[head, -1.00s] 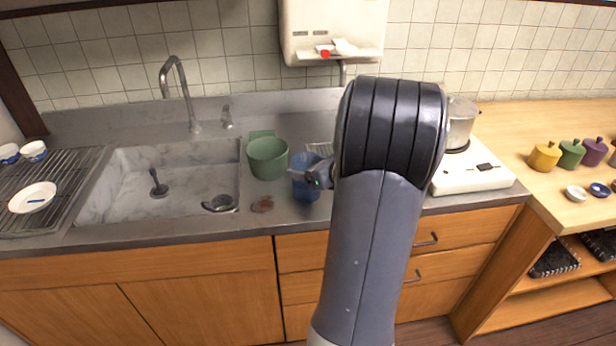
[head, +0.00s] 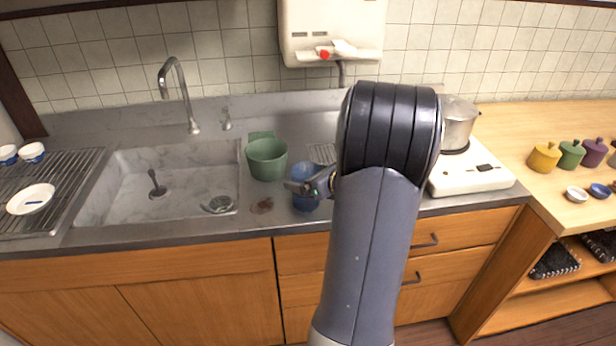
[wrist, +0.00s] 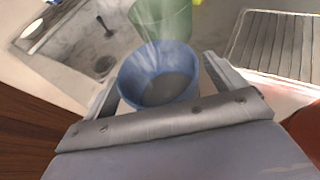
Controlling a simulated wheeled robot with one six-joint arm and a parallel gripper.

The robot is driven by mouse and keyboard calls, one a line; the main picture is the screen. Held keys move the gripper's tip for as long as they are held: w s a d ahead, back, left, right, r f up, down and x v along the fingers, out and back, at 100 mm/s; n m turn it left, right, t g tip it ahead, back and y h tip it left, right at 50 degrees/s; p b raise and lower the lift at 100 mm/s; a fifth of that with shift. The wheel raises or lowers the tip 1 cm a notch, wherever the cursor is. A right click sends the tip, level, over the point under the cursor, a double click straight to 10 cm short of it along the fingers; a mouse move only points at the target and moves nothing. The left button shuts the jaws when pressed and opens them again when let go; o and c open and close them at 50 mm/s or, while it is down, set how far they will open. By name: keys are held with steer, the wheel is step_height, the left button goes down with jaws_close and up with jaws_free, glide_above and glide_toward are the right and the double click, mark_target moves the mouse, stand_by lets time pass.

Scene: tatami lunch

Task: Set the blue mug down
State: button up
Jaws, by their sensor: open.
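The blue mug (head: 305,201) stands upright on the grey counter, right of the sink and near its front edge. My gripper (head: 304,186) is at the mug, by its upper part, and hides some of it in the head view. In the wrist view the blue mug (wrist: 160,76) shows its open rim and inside, and my gripper (wrist: 160,88) has its fingers apart on either side of it. The gripper is open. I cannot tell whether a finger still touches the mug.
A green pot (head: 267,158) stands just behind and left of the mug. The sink (head: 120,185) is to the left, with a small brown item (head: 262,205) between. A white stove (head: 470,176) with a metal pot (head: 458,122) is to the right.

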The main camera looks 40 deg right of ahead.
steer(key=shift+r+p, duration=0.25)
steer(key=shift+p, duration=0.05)
steer(key=a+b+v, duration=0.1)
steer(key=v, duration=1.1)
steer(key=shift+d, duration=0.45)
steer(key=shift+w, duration=0.1)
steer(key=p+x, duration=0.1)
steer(key=x, duration=1.1)
steer(key=shift+f, duration=0.1)
steer(key=shift+d+f+b, duration=0.1)
steer(key=shift+f+b, duration=0.1)
steer(key=shift+b, duration=0.15)
steer(key=shift+r+p, duration=0.3)
steer(key=shift+r, duration=0.45)
